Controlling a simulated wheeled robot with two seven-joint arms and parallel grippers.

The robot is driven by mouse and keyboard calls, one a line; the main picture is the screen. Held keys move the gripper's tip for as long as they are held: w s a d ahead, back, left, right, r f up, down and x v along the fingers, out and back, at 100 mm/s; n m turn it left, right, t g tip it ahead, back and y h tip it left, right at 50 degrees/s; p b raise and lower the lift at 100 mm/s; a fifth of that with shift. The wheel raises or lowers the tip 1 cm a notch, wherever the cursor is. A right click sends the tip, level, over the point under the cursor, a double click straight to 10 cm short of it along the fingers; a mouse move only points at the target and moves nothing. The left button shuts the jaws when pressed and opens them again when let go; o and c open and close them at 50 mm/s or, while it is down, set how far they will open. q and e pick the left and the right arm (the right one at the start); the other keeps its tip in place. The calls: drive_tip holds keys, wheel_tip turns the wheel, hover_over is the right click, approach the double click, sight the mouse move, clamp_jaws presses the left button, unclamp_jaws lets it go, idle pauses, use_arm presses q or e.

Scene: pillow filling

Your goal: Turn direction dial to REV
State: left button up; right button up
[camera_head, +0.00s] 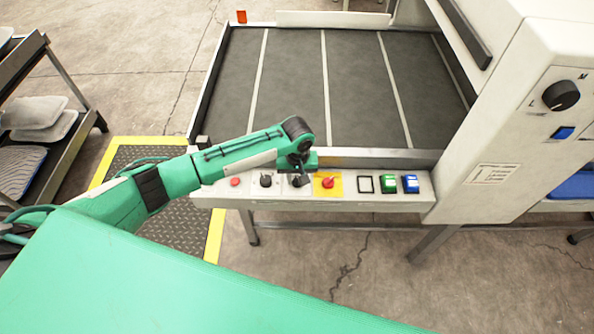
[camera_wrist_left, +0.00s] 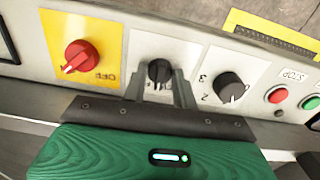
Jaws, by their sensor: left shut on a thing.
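The direction dial (camera_wrist_left: 159,71) is a small black knob on a white plate in the control panel (camera_head: 345,196). It stands between the yellow plate and the numbered dial in the left wrist view. My left gripper (camera_wrist_left: 160,84) is shut on it, with one dark finger on each side. The lettering around this dial is mostly hidden by the fingers and too small to read. In the head view my left gripper (camera_head: 299,178) reaches down over the panel from the left and hides most of the dial. My right gripper is not in view.
A red rotary switch (camera_wrist_left: 81,56) on yellow and a numbered black dial (camera_wrist_left: 230,88) flank the dial closely. Red (camera_wrist_left: 278,95) and green (camera_wrist_left: 311,102) buttons lie beyond. Behind the panel is a dark conveyor bed (camera_head: 290,85); a white machine housing (camera_head: 490,135) stands at right.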

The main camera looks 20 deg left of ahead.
sight(297, 179)
use_arm(q)
drive_tip(key=n+p, duration=0.1)
drive_tip(key=p, duration=0.1)
drive_tip(key=n+p, duration=0.2)
drive_tip(key=p, duration=0.1)
drive_tip(key=n+p, duration=0.1)
drive_tip(key=p, duration=0.1)
drive_tip(key=shift+r+n+p, duration=0.3)
drive_tip(key=shift+n+p, duration=0.1)
drive_tip(key=shift+w+f+n+p, duration=0.1)
drive_tip(key=shift+f+n+p, duration=0.15)
drive_tip(key=shift+n+p, duration=1.2)
drive_tip(key=shift+a, duration=0.1)
drive_tip(key=o, duration=1)
drive_tip(key=shift+c, duration=0.2)
wheel_tip(297, 179, up, 14)
drive_tip(key=b, duration=0.1)
drive_tip(key=shift+f, duration=0.15)
